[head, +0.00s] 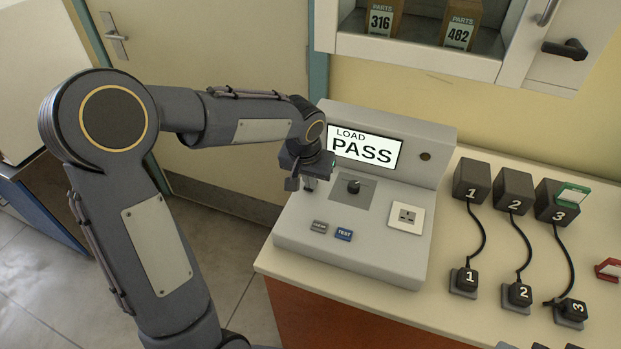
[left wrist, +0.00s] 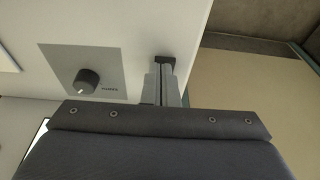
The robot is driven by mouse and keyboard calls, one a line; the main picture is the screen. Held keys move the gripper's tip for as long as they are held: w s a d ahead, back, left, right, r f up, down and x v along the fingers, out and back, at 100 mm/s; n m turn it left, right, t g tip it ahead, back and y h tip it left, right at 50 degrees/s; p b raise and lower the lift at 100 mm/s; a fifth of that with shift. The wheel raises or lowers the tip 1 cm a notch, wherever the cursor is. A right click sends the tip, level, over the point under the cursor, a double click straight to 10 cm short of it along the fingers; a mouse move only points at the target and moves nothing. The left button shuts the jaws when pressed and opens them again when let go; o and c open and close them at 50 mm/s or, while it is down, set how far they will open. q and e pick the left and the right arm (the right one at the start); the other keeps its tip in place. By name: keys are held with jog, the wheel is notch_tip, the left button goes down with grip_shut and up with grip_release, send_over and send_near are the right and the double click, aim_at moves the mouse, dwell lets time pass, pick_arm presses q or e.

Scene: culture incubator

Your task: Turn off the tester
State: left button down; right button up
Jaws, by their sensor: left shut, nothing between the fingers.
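The tester (head: 350,245) is a light grey console on the bench. Its lit screen (head: 365,150) reads "LOAD PASS". A black knob (head: 354,186) sits on a darker plate; it also shows in the left wrist view (left wrist: 87,82). A grey button (head: 319,227), a blue TEST button (head: 344,234) and a socket (head: 407,216) are on the same deck. My left gripper (head: 309,186) points down, shut and empty, over the deck's left part, left of the knob. It also shows in the left wrist view (left wrist: 165,78). I cannot tell whether its tips touch the deck. My right gripper is out of view.
Right of the tester stand black numbered adapters (head: 472,181) with cords to plugs (head: 464,280). A green-framed card (head: 574,194) rests on adapter 3. A red object (head: 608,270) lies at the right edge. A wall cabinet with parts boxes (head: 461,25) hangs above.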

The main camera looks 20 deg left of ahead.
pick_arm(q)
jog(key=shift+s+f, duration=0.15)
jog(key=shift+f, duration=0.25)
jog(key=shift+r, duration=0.15)
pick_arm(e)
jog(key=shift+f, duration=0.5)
pick_arm(q)
jog(key=shift+w+r+p, duration=0.25)
jog(key=shift+w+p, duration=0.05)
jog(key=shift+w, duration=0.5)
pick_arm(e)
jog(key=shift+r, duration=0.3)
